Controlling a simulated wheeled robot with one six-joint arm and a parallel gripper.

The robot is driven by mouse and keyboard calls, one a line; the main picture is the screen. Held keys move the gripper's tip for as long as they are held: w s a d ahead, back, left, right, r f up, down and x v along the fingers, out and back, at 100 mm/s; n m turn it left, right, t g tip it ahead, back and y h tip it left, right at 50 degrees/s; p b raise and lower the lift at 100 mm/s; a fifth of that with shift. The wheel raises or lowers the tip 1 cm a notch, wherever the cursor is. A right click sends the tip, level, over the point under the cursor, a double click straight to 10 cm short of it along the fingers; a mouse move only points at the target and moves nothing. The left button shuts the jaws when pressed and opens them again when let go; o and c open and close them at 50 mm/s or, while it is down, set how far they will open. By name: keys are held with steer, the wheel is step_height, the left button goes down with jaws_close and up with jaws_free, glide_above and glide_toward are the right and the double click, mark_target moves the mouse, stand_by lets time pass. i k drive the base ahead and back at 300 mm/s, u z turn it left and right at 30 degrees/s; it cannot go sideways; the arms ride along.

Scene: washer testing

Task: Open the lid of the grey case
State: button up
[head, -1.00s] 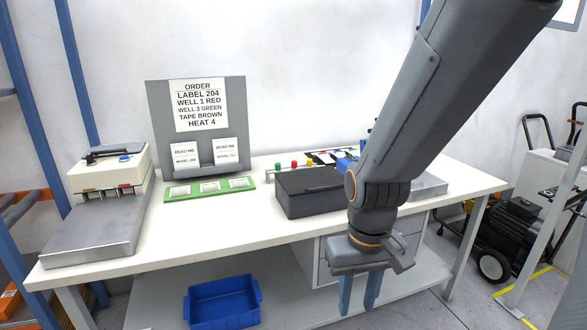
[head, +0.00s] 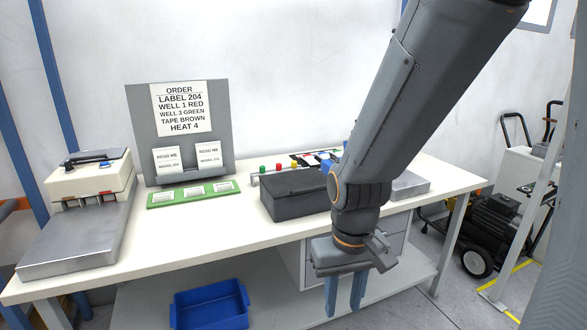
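The grey case (head: 292,200) sits on the white workbench, right of the middle. Its dark grey lid (head: 296,181) is shut. My gripper (head: 344,298) hangs pointing down in front of the bench's front edge, lower and to the right of the case, and touches nothing that I can see. Its two blue fingers are a little apart with nothing between them. My arm hides part of the bench just right of the case.
An order board (head: 181,128) stands at the back left, with a green label tray (head: 193,194) before it. A heat sealer (head: 92,177) with a metal plate is at the left end. Coloured bottles stand behind the case. A blue bin (head: 210,304) is below the bench.

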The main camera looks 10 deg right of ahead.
mark_target(303, 180)
steer(key=z, duration=2)
steer(key=k, duration=0.65)
steer(key=u, duration=1.15)
steer(key=i, duration=1)
steer(key=u, duration=0.05)
